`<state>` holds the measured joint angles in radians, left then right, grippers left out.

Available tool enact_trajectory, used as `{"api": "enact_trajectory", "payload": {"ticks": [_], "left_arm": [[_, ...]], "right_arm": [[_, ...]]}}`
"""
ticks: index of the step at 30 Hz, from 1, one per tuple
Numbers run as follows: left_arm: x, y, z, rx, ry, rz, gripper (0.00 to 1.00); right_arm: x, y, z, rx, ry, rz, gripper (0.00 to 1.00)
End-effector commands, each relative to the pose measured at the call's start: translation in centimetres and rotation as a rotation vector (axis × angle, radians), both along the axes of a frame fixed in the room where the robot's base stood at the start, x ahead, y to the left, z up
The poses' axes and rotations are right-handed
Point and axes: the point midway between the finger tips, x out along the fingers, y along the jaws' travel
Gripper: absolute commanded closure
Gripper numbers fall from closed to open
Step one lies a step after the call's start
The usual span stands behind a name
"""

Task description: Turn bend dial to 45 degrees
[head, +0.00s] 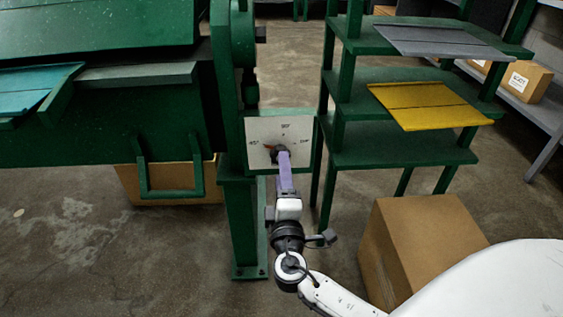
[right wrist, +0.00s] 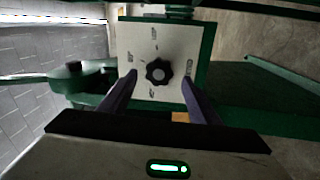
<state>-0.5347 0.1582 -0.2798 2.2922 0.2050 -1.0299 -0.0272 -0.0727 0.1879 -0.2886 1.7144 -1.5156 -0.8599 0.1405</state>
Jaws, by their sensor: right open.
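The bend dial is a black lobed knob (right wrist: 158,72) at the centre of a white square plate (right wrist: 137,38) in the right wrist view. Small dark marks ring the knob, too blurred there to read. In the head view the plate (head: 258,128) is on the green machine, with a mark at its left, top and right; the knob is mostly hidden behind my gripper. My right gripper (head: 281,151) points at the knob. In the wrist view its purple fingers (right wrist: 158,77) are open, one on each side of the knob, with visible gaps. I cannot tell the dial's setting.
The green bending machine (head: 120,115) fills the left. A green shelf rack (head: 400,150) with a grey panel (head: 440,41) and a yellow panel (head: 428,105) stands right of the dial. A cardboard box (head: 425,240) is on the floor near my right arm. The floor at lower left is clear.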

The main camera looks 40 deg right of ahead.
Motion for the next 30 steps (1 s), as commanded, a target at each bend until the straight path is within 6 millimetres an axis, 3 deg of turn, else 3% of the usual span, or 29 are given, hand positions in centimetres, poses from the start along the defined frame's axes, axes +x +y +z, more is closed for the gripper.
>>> {"api": "enact_trajectory", "payload": {"ticks": [4,10,30], "left_arm": [[-0.1,0.2,-0.3,0.011,0.011,0.0,0.69],[-0.1,0.3,-0.6,0.014,0.012,0.006,0.69],[-0.1,0.2,-0.3,0.005,0.007,0.011,0.69]], "right_arm": [[-2.6,1.5,-0.3,0.003,0.003,0.0,0.43],[-4.5,2.7,-0.5,0.0,0.001,-0.001,0.43],[-5.1,2.7,-0.6,0.014,0.002,-0.009,0.43]]}}
